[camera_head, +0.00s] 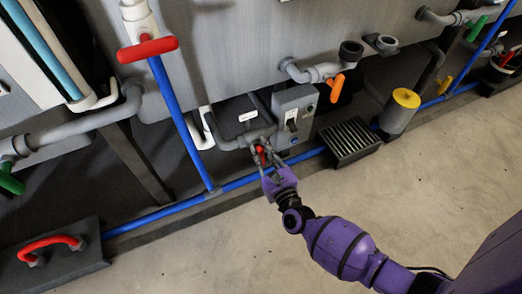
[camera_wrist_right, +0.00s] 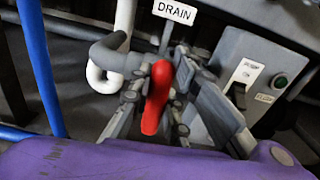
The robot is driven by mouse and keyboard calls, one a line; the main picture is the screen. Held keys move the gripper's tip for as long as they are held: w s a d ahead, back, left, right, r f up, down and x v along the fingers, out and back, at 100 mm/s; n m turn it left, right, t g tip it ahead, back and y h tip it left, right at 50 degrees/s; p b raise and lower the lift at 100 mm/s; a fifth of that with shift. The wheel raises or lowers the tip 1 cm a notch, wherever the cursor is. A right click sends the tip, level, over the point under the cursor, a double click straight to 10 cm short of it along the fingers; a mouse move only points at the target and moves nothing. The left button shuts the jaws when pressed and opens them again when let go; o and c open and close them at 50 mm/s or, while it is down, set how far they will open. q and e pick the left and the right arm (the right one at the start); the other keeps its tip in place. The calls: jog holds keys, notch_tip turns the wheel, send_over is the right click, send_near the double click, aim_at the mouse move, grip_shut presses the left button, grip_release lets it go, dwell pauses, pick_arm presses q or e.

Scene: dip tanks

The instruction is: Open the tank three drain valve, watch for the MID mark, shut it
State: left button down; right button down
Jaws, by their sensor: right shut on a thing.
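The red valve handle (camera_wrist_right: 157,97) stands below a white DRAIN sign (camera_wrist_right: 174,12) in the right wrist view. My right gripper (camera_wrist_right: 158,108) is shut on it, one finger on each side. In the head view, the right gripper (camera_head: 262,162) reaches the small red handle (camera_head: 260,152) on the grey pipe by the tank's lower edge; the fingers partly hide it. The handle's exact turn is hard to read. No tank number or MID mark is legible. My left gripper is out of view.
A grey switch box (camera_head: 295,118) stands just right of the gripper. An orange handle (camera_head: 337,88), a floor grate (camera_head: 349,142) and a yellow-topped cylinder (camera_head: 401,112) are to the right. The front floor is clear.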

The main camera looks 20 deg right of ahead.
jog(key=shift+a+n, duration=0.25)
jog(key=shift+n, duration=0.75)
jog(key=n, duration=0.3)
jog(key=shift+a+f+n, duration=0.2)
jog(key=shift+a+n, duration=0.1)
jog(key=n, duration=0.3)
jog(key=shift+a+f+n, duration=0.25)
jog(key=shift+a+n, duration=0.05)
jog(key=n, duration=0.3)
jog(key=shift+a+f+n, duration=0.15)
jog(key=shift+f+n, duration=0.15)
jog(key=shift+n, duration=0.1)
jog(key=n, duration=0.2)
jog(key=shift+a+f+n, duration=0.1)
jog(key=shift+f+n, duration=0.2)
jog(key=shift+n, duration=0.1)
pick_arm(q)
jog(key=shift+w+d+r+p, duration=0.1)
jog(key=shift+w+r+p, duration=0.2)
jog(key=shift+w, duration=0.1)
pick_arm(e)
jog(key=shift+s+f+n, duration=0.1)
jog(key=shift+f+n, duration=0.05)
jog(key=shift+n, duration=0.55)
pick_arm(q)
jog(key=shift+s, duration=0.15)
